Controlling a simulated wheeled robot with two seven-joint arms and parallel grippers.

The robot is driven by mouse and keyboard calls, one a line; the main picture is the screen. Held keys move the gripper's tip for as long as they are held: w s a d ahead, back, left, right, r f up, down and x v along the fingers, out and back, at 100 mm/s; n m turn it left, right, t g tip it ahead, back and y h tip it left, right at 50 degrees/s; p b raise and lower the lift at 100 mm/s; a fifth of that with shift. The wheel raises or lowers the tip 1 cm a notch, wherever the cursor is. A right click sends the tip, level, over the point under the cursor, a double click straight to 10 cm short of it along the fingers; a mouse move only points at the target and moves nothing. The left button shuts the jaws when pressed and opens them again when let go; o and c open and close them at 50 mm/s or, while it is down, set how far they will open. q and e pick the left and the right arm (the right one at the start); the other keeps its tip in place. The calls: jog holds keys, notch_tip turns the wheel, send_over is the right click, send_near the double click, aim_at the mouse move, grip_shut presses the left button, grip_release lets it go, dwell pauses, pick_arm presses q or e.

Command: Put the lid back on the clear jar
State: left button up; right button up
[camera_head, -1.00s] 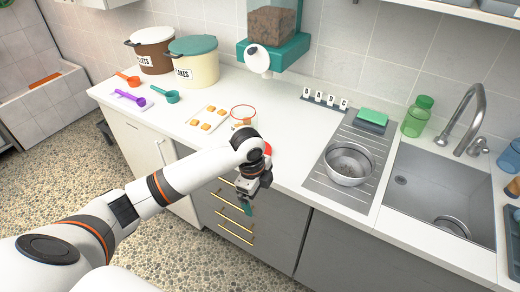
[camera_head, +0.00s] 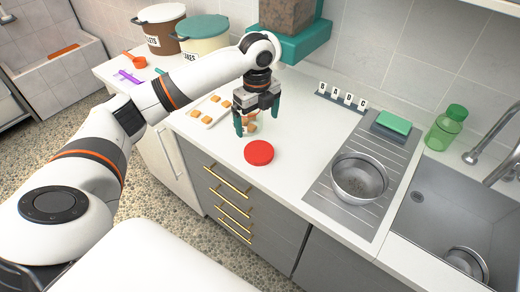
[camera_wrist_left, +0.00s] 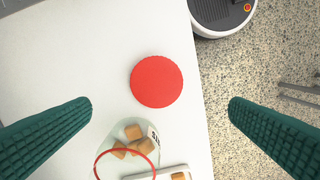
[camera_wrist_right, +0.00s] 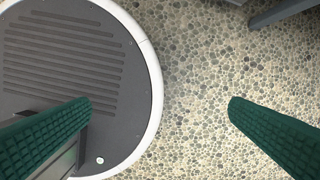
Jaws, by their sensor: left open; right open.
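The red round lid (camera_head: 259,152) lies flat on the white counter near its front edge. It also shows in the left wrist view (camera_wrist_left: 156,82). The clear jar (camera_head: 250,123) stands just behind it, holding several orange-brown cubes, and is partly hidden by my left gripper. In the left wrist view the jar (camera_wrist_left: 127,148) shows an open mouth with a red rim and part of a label. My left gripper (camera_head: 258,122) is open and points down over the counter by the jar, above the lid's level and touching neither visibly. My right gripper (camera_wrist_right: 160,105) is open and empty above the floor.
A tray of biscuits (camera_head: 209,111) lies left of the jar. A metal bowl (camera_head: 359,178) stands on the drainer (camera_head: 325,190) to the right. The counter right of the lid is clear.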

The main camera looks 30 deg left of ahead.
pick_arm(q)
jog(key=p, duration=0.1)
send_over(260, 152)
jog(key=f, duration=0.6)
jog(key=shift+s+a+f, duration=0.1)
jog(key=shift+a+f, duration=0.15)
jog(key=shift+f, duration=0.3)
pick_arm(e)
jog(key=shift+w+a+r, duration=0.2)
jog(key=shift+w+r, duration=0.35)
jog(key=shift+r, duration=0.1)
jog(key=shift+s, duration=0.1)
pick_arm(q)
jog(key=shift+f, duration=0.1)
jog(key=f, duration=0.1)
jog(key=f+p, duration=0.1)
jog(key=f, duration=0.1)
jog(key=f+p, duration=0.1)
jog(key=f, duration=0.1)
jog(key=shift+d, duration=0.25)
pick_arm(e)
jog(key=shift+s+r, duration=0.2)
jog(key=shift+r, duration=0.6)
